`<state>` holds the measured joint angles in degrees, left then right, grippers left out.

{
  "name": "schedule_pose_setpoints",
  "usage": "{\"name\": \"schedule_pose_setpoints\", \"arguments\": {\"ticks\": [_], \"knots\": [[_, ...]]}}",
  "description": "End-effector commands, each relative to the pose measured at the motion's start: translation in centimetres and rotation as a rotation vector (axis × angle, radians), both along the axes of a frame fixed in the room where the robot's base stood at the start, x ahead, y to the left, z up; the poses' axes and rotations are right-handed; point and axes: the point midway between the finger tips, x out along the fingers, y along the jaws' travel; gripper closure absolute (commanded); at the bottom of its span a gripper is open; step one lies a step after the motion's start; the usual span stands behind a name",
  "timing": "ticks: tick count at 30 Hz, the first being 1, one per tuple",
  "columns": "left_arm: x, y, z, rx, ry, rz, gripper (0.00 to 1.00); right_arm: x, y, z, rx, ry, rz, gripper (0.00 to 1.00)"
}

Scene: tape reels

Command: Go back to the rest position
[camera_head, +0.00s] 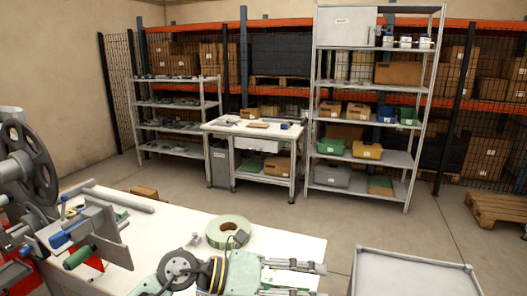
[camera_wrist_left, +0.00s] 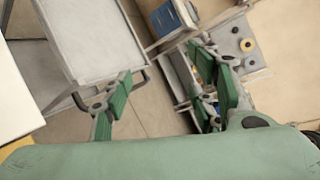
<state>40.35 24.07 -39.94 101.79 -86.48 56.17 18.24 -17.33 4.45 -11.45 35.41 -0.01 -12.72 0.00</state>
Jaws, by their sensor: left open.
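My left gripper (camera_head: 308,279) is at the bottom middle of the head view, in front of the white table, with its fingers pointing right. Its fingers stand apart with nothing between them. In the left wrist view the green fingers of the left gripper (camera_wrist_left: 168,92) are also spread, with only floor and distant furniture behind them. A green tape reel (camera_head: 218,238) lies flat on the white table (camera_head: 290,240), just behind my left arm. A black spoked reel (camera_head: 40,160) stands upright on a device at the left. My right gripper does not show.
A grey-topped cart or bin (camera_head: 412,275) stands at the lower right. A workbench (camera_head: 250,128), a tall shelf (camera_head: 370,88) with bins and a low shelf (camera_head: 177,104) stand at the back. A wooden pallet (camera_head: 497,208) is at the right. Floor between is clear.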

Motion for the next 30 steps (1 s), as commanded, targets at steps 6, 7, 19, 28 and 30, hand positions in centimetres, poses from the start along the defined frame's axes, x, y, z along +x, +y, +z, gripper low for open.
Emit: {"name": "schedule_pose_setpoints", "arguments": {"ticks": [6,7,19,28,30], "knots": [[0.6,1.3,9.4,-0.649,0.206,0.253,0.46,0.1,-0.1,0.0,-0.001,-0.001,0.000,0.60],[1.2,2.4,10.1,-0.726,0.242,0.306,0.46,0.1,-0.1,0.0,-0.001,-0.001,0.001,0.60],[5.6,22.6,-1.1,-1.347,0.912,1.245,0.46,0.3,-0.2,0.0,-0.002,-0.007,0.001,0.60],[-5.6,29.0,-18.5,-1.226,1.457,1.929,0.46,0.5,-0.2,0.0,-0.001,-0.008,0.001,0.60],[-8.6,29.2,-20.8,-1.159,1.553,2.035,0.46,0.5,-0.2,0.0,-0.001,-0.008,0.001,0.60]]}}
